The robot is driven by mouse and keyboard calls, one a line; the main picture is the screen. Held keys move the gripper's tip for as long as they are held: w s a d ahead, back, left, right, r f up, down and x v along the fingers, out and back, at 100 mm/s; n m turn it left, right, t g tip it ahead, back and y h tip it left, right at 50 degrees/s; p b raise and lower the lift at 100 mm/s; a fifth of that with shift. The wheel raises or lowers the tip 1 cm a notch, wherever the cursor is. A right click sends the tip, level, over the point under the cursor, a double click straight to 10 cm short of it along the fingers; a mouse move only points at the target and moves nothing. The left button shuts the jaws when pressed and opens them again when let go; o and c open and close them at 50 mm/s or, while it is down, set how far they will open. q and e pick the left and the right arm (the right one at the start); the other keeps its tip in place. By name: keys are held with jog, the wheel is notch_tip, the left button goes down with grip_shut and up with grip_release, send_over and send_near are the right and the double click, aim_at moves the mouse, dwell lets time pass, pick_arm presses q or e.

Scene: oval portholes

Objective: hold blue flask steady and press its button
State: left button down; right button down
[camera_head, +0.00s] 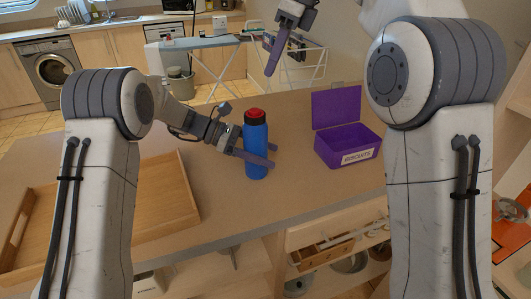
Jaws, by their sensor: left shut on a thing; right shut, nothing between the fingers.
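The blue flask (256,150) stands upright on the counter, near the middle of the view. Its top is a dark cap with a red button (255,114). My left gripper (268,156) comes in from the left and is shut on the flask's body, one finger in front and one behind. My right gripper (272,60) is shut and empty, raised in the air above and slightly right of the flask, apart from it. The flask's lower front is partly covered by my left gripper's finger.
A purple box (347,146) labelled "BISCUITS" stands open to the right of the flask. A wooden tray (180,190) lies at the left of the counter (225,215). The counter's front edge is close to the flask, above open drawers (320,252).

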dwell(0.5)
jog(key=t, duration=0.7)
send_over(259, 115)
jog(key=shift+y, duration=0.4)
jog(key=shift+a+f, duration=0.1)
jog(key=shift+f, duration=3.55)
jog(key=shift+f, duration=0.45)
jog(key=shift+f, duration=0.2)
jog(key=shift+r, duration=0.65)
